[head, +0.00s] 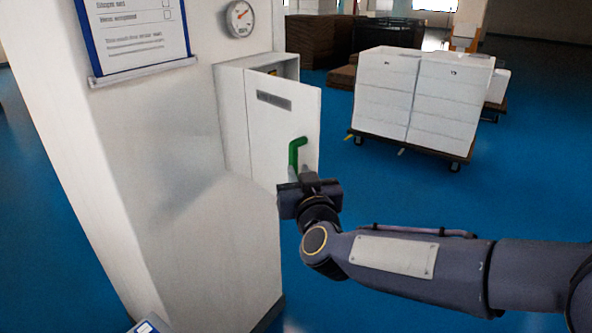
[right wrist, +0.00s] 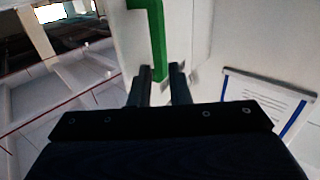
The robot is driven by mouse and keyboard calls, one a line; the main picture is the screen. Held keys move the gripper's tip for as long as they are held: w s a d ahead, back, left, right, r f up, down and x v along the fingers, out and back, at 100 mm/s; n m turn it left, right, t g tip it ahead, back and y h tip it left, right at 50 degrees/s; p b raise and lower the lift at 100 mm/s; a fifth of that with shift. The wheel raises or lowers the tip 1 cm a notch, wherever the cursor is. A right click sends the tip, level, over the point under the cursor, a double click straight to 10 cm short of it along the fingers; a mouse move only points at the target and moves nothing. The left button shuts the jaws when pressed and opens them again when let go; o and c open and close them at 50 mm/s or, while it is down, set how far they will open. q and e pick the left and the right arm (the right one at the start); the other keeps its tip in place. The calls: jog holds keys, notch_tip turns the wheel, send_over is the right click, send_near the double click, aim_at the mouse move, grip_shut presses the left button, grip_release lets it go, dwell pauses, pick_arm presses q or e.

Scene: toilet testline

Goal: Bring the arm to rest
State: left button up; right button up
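My right gripper (head: 302,173) is just in front of the open white cabinet door (head: 283,125), at the lower end of its green handle (head: 294,153). In the right wrist view the two dark fingers (right wrist: 161,70) stand apart, with a gap between them. The green handle (right wrist: 155,35) reaches down to the fingertips there, with its lower end between or just beyond them. Whether a finger touches it I cannot tell. My right arm stretches in from the right of the head view. My left gripper is not in view.
The door hangs from a white wall cabinet (head: 233,110) on a pale pillar (head: 170,190). A gauge (head: 240,18) and a notice board (head: 135,35) are above. A cart with white boxes (head: 420,95) stands behind right. Blue floor (head: 390,195) is clear between.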

jog(key=shift+s+d, duration=0.1)
jog(key=shift+s, duration=0.35)
jog(key=s+d+f+g+y, duration=0.2)
jog(key=s+d+f+g, duration=0.25)
jog(key=s+d, duration=0.7)
jog(key=s+d+f+m+g, duration=0.1)
jog(key=s+d+f+g, duration=0.1)
jog(key=s, duration=0.4)
jog(key=s+d+f+m+g+h, duration=0.1)
jog(key=s+d+f+m+g, duration=0.1)
jog(key=s+f, duration=0.4)
jog(key=s+d+f+m+g+h, duration=0.1)
jog(key=s+d+f+g, duration=0.2)
jog(key=s+d+f, duration=0.2)
jog(key=shift+s+d, duration=0.35)
jog(key=shift+s, duration=0.8)
jog(key=shift+g, duration=0.25)
